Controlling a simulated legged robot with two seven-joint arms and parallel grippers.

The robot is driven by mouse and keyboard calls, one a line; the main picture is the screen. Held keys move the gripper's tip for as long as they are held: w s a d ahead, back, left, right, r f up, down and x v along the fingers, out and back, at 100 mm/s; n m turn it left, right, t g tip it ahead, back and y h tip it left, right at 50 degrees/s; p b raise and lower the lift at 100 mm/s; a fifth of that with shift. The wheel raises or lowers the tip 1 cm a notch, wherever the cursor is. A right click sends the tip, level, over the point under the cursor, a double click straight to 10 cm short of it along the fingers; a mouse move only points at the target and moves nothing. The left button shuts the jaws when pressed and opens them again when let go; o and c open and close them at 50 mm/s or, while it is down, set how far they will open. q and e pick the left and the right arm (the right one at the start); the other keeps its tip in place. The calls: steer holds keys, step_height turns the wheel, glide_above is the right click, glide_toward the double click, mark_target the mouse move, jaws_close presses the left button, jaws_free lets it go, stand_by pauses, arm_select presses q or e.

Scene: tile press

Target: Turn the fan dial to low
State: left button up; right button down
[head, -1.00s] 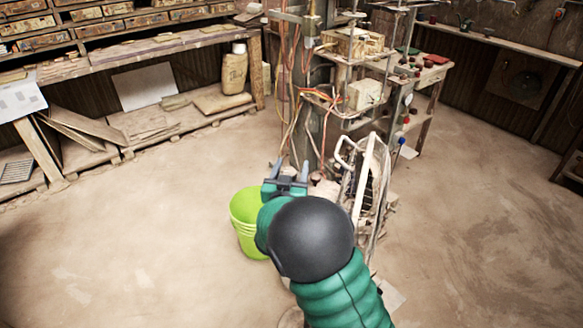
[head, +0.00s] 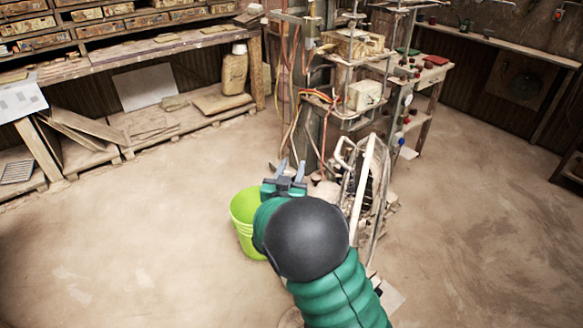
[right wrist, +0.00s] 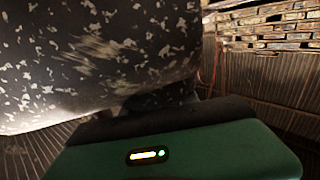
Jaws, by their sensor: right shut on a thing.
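What looks like the fan (head: 362,187), a white-framed thing with dark parts, stands on the floor just right of my right gripper (head: 291,170) in the head view. Its dial cannot be made out. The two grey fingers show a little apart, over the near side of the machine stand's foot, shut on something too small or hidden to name. In the right wrist view a dark, white-speckled surface (right wrist: 95,60) fills the upper left, close to my green gripper body, and hides the fingertips. My left gripper is not in view.
A lime-green bucket (head: 243,207) stands close left of my right gripper. A machine stand with hanging cables (head: 294,100) rises behind it. A wooden workbench (head: 170,47) runs along the back left. The floor at left and right is clear.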

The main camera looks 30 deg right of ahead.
steer(key=shift+s+d+r+m+g+h+p, duration=0.1)
steer(key=shift+r+m+g+h+p, duration=0.1)
steer(key=shift+m+g+h+p, duration=0.65)
steer(key=g, duration=0.1)
steer(key=m+g+h+p, duration=0.2)
steer(key=shift+s+d+g, duration=0.15)
steer(key=shift+s+g, duration=0.1)
steer(key=m+g, duration=0.1)
steer(key=m+g+h, duration=0.1)
steer(key=g, duration=0.1)
steer(key=shift+s+d+f+m+p, duration=0.15)
steer(key=shift+s+f+m+p, duration=0.05)
steer(key=shift+s+m+p, duration=0.1)
steer(key=shift+s+m+g+h, duration=0.15)
steer(key=shift+m+g, duration=0.4)
steer(key=shift+g, duration=0.35)
steer(key=shift+s+m+g+h, duration=0.1)
steer(key=shift+m+g, duration=0.4)
steer(key=shift+g, duration=0.4)
steer(key=c, duration=0.9)
jaws_free()
